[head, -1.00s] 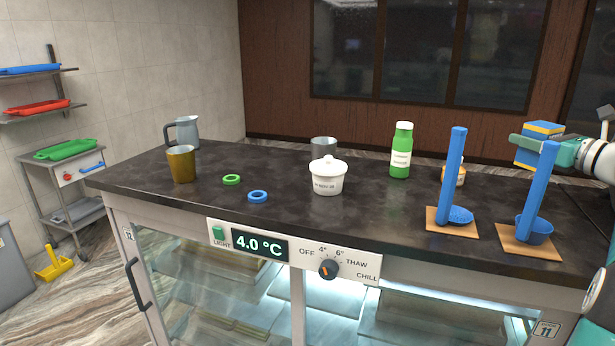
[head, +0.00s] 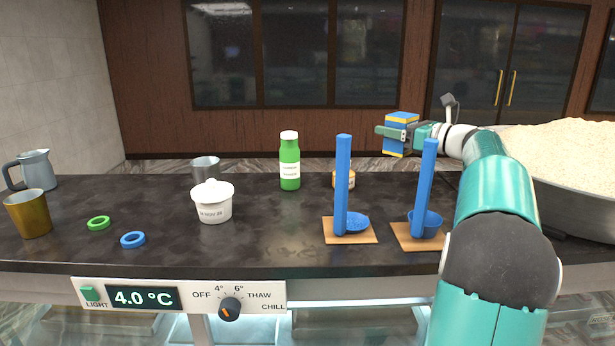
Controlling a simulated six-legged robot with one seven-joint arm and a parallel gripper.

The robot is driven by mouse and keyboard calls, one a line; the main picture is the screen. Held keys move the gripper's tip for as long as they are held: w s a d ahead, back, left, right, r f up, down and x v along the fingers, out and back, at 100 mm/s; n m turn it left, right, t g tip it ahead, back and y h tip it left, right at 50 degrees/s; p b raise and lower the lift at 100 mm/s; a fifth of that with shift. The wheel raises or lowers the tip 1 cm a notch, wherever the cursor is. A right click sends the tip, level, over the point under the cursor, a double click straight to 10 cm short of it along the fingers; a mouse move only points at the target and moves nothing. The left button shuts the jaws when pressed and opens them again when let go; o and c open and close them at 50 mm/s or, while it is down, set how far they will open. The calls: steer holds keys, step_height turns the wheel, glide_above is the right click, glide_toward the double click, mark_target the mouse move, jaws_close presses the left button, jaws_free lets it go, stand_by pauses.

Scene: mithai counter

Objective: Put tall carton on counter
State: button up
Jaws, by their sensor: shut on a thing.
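The tall carton (head: 402,120), blue with yellow bands at top and bottom, is held up in the air at the upper right of the head view. My gripper (head: 392,132) is shut on it, one finger across its near face. The carton is above the back edge of the dark counter (head: 270,235), behind the blue posts, and touches nothing else that I can see. My arm comes in from the right.
Two blue posts on wooden bases (head: 350,237) (head: 414,238) stand below the carton. A green bottle (head: 289,162), small jar (head: 344,180), white lidded tub (head: 212,203), grey cup (head: 205,170), rings and a brass tumbler (head: 30,214) stand leftward. A large heaped pan (head: 575,190) is right. The front middle is bare.

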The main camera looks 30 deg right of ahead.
step_height(320, 180, down, 10)
stand_by(0.5)
steer(key=shift+w+f, duration=0.1)
steer(key=shift+f, duration=0.05)
steer(key=o, duration=1.1)
steer(key=shift+o, duration=0.2)
steer(key=v, duration=0.7)
steer(key=shift+s, duration=0.3)
